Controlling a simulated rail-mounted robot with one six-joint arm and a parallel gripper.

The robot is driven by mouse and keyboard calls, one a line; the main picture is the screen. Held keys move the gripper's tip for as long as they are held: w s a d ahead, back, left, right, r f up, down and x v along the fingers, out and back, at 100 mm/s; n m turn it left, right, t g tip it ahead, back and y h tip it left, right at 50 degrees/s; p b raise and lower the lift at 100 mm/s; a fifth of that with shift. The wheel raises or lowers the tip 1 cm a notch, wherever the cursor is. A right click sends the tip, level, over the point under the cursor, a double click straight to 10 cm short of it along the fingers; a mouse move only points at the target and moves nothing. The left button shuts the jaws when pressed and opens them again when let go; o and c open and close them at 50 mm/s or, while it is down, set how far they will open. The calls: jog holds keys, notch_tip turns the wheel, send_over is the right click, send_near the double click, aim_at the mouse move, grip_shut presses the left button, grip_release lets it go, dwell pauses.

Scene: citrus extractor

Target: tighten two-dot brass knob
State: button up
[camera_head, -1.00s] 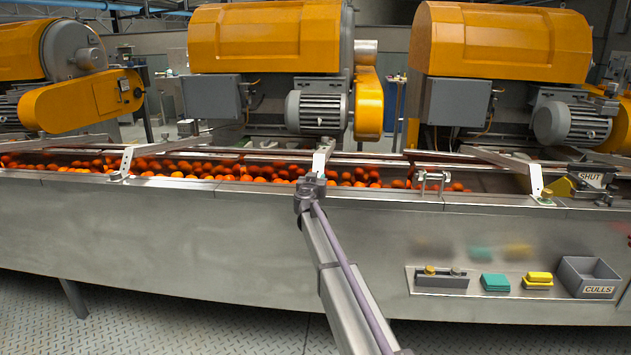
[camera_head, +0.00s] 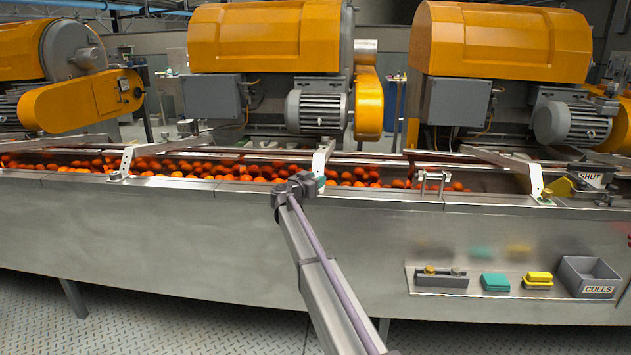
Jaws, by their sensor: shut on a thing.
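My gripper (camera_head: 316,181) is at the foot of the middle pale bracket (camera_head: 322,160) on the trough's front rim. It reaches in from the left and is shut, seemingly on the brass knob at that foot. The knob is hidden behind my gripper and wrist, and its dots cannot be seen. A brass knob (camera_head: 547,192) shows at the foot of the right bracket (camera_head: 536,178). Another bracket (camera_head: 125,162) stands at the left; the marks at its foot are too small to read.
Oranges (camera_head: 215,172) lie in the long steel trough (camera_head: 150,215). A small clamp-like fitting (camera_head: 432,180) stands on the rim right of my gripper. A low shelf (camera_head: 418,287) carries a teal block (camera_head: 495,282), a yellow block (camera_head: 538,278) and a grey CULLS bin (camera_head: 592,283).

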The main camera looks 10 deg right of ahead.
jog(key=o, duration=0.9)
jog(key=shift+o, duration=0.2)
jog(key=shift+s+a, duration=0.1)
jog(key=v, duration=1)
jog(key=shift+s, duration=0.25)
jog(key=shift+a, duration=0.15)
